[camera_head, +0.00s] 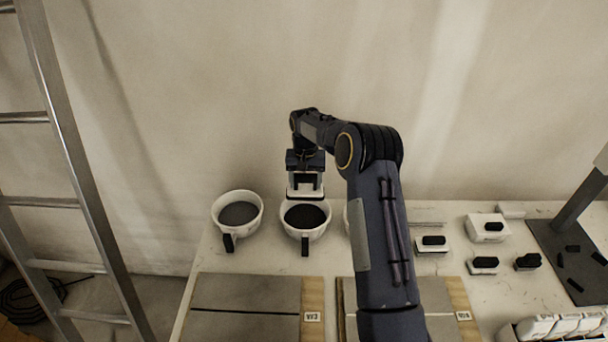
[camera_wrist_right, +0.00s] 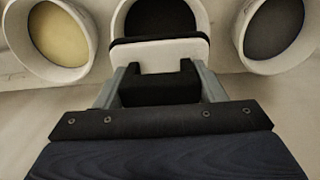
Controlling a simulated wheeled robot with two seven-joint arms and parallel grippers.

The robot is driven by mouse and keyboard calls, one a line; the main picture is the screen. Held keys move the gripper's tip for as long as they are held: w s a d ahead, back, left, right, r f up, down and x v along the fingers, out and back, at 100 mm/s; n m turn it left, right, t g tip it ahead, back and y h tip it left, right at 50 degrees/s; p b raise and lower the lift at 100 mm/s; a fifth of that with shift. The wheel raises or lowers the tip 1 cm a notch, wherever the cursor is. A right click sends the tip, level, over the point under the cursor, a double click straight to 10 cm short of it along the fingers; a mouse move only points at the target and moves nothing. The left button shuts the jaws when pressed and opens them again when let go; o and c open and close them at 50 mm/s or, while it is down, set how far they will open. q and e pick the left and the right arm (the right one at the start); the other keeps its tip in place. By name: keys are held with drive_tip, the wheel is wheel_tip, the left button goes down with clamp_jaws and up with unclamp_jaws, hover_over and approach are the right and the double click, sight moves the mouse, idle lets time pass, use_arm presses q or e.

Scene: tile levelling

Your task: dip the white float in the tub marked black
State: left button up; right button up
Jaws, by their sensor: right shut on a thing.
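My right gripper (camera_head: 305,182) is shut on the black handle (camera_wrist_right: 160,90) of the white float (camera_head: 303,194). In the right wrist view the float's white plate (camera_wrist_right: 160,52) has a dark layer along its far face. The float is at the back rim of the middle tub (camera_head: 305,233), a white tub with black contents; I cannot tell whether they touch. This tub also shows in the right wrist view (camera_wrist_right: 116,18). The tub to its left (camera_head: 222,215) holds dark grey contents. No readable marking shows on the tubs. My left gripper is not in view.
A third tub, partly behind my right arm, shows pale yellow contents in the right wrist view (camera_wrist_right: 58,38). Tile boards (camera_head: 245,292) lie in front. Several black-handled pieces, including a white block (camera_head: 478,234), stand at right. A ladder (camera_head: 62,130) stands at left.

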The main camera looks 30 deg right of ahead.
wheel_tip(320, 180, down, 14)
drive_tip(key=b, duration=0.8)
drive_tip(key=shift+r, duration=0.25)
idle(0.9)
drive_tip(key=shift+r+p, duration=3.3)
drive_tip(key=shift+r, duration=2.8)
